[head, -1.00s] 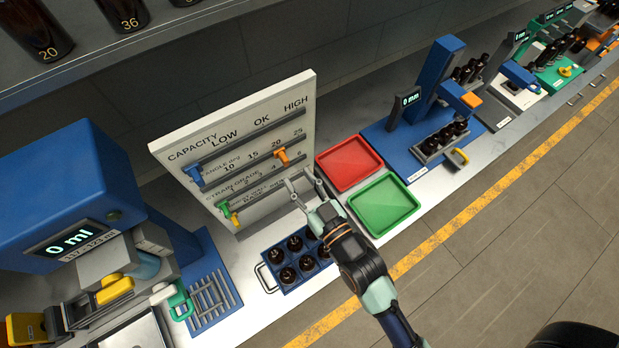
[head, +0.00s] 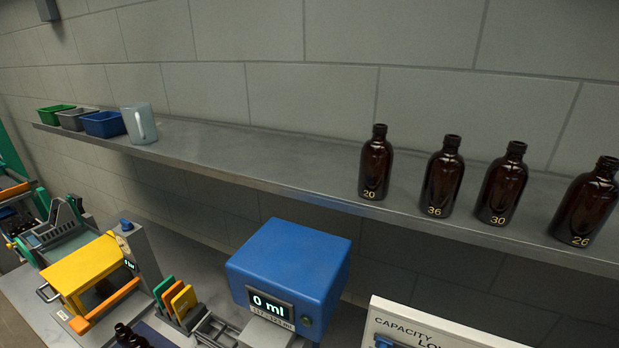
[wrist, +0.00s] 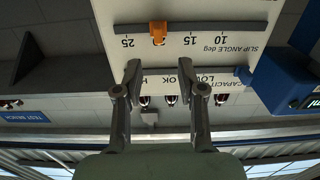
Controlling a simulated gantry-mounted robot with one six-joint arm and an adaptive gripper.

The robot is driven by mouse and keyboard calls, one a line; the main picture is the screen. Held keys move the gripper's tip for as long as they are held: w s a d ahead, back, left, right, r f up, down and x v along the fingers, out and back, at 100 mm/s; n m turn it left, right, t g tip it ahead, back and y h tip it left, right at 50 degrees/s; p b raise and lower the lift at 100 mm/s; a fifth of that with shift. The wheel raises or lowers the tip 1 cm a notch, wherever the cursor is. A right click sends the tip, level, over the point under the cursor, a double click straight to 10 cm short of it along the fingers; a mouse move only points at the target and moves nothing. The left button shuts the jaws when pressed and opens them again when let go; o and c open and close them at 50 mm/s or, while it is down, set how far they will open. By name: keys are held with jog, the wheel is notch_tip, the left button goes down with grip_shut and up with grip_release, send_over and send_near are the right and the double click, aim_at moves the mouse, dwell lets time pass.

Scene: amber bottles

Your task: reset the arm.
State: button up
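My gripper (wrist: 157,82) shows in the wrist view with its two fingers spread apart and nothing between them. It faces the white capacity board (wrist: 182,20), which appears upside down there. An orange slider (wrist: 158,32) sits on the slip angle scale between 15 and 25. A blue slider (wrist: 243,76) is on the capacity scale. My arm and gripper are out of the head view, where only the top corner of the board (head: 420,328) shows at the bottom right.
Amber bottles marked 20 (head: 376,165), 36 (head: 442,178), 30 (head: 502,185) and 26 (head: 588,205) stand on the wall shelf (head: 270,172). A cup (head: 138,122) and small bins (head: 103,124) are at its left. A blue 0 ml machine (head: 290,262) stands below.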

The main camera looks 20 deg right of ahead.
jog(key=w+a+r+n+t+y+p, duration=0.1)
jog(key=w+a+r+n+y, duration=0.35)
jog(key=w, duration=0.45)
jog(key=w+a+r+n+t+y+p, duration=0.2)
jog(key=w+a+r+y, duration=0.25)
jog(key=w+a, duration=0.35)
jog(key=w+a+r+n+g+y, duration=0.1)
jog(key=a+r+y, duration=0.1)
jog(key=a, duration=0.5)
jog(key=w+a+r+n+g+y+p, duration=0.1)
jog(key=w+a+r+n+y, duration=0.1)
jog(key=a, duration=0.5)
jog(key=shift+w+r, duration=0.15)
dwell(0.8)
